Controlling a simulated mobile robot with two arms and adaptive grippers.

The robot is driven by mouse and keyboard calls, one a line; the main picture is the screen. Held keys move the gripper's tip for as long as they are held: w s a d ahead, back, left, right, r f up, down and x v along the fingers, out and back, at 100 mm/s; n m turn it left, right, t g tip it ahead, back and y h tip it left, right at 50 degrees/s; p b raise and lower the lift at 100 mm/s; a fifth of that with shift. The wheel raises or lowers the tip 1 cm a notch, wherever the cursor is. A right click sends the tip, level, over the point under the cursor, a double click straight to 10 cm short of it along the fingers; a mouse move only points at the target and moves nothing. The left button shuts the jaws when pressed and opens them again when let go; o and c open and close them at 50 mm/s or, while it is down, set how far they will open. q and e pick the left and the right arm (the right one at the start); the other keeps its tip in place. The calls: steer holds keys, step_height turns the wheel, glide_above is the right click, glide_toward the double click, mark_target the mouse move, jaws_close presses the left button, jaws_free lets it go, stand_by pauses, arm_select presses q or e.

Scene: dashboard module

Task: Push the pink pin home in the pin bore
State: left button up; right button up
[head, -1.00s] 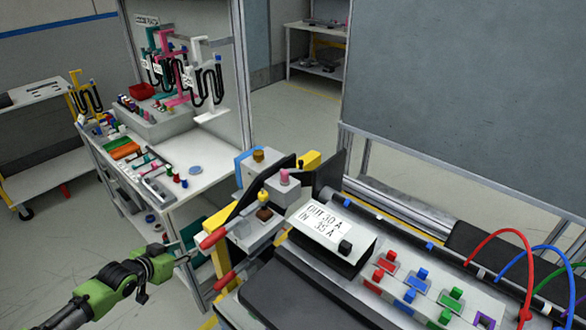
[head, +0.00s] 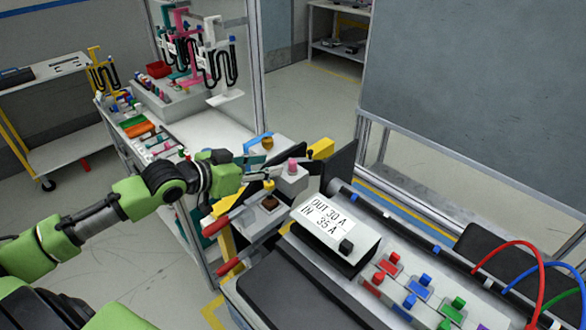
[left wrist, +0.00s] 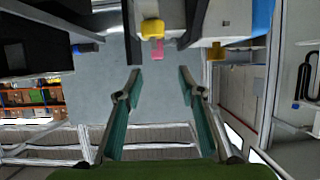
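The pink pin (head: 292,165) stands upright in the top of a grey block (head: 291,181), with its head above the surface. The bore under it is hidden. My left gripper (head: 263,168) is just left of the block, pointing toward the pin and apart from it. In the left wrist view its two teal fingers (left wrist: 159,78) are spread, with nothing between them. A pink piece (left wrist: 157,50), which looks like the pin, shows just beyond the fingertips, below a yellow piece (left wrist: 152,28). My right gripper is not in view.
A box labelled OUT 30 A, IN 35 A (head: 325,222) stands right of the block. Red-handled clamps (head: 229,267) and a brown knob (head: 269,203) are in front. A yellow knob (head: 267,143) is behind. A dark upright plate (head: 340,170) stands to the right.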

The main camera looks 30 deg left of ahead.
mark_target(293, 160)
arm_select(q)
steer(key=shift+p+x, duration=0.45)
steer(key=shift+x, duration=1.9)
steer(key=shift+w+d+p, duration=0.3)
steer(key=shift+w+p, duration=0.15)
steer(key=shift+w, duration=0.05)
steer(key=p+x, duration=0.1)
steer(key=x, duration=0.2)
steer(key=shift+w+d+f, duration=0.1)
steer(key=shift+d+f, duration=0.05)
steer(key=shift+f, duration=0.05)
steer(key=shift+w+d+f, duration=0.15)
steer(key=shift+w+f, duration=0.1)
steer(key=shift+w, duration=0.1)
steer(key=shift+s, duration=0.1)
jaws_close()
